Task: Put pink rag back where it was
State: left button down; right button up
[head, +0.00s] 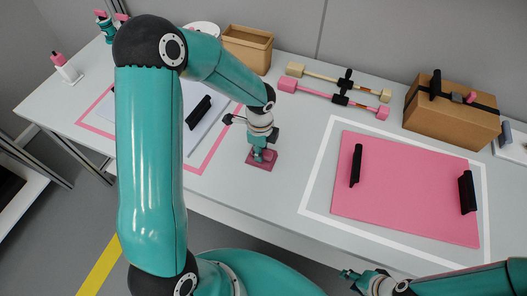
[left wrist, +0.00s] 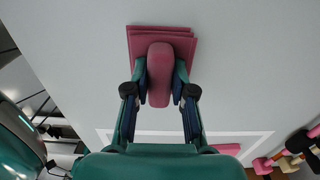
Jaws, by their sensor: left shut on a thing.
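The pink rag (head: 259,163) is a small folded, layered square with a raised rounded grip part. My left gripper (head: 262,150) is shut on that raised part from above. In the left wrist view, the rag's layered edge (left wrist: 162,42) shows beyond the fingers, and the gripper (left wrist: 160,88) has a finger on each side of the grip part. The rag is over the bare table between the two outlined areas; I cannot tell if it touches the table. My right gripper (head: 355,281) is at the bottom right, away from the rag; its opening is unclear.
A pink board (head: 405,190) with black handles lies inside a white outline at right. A white board (head: 203,128) lies in a pink outline at left, partly behind my arm.

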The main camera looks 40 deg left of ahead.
pick_arm(q)
jog(key=shift+f, duration=0.2)
jog(key=c, duration=1)
grip_release()
jog(key=shift+r, duration=0.1)
jog(key=shift+r, duration=0.1)
notch_tip(320, 180, up, 12)
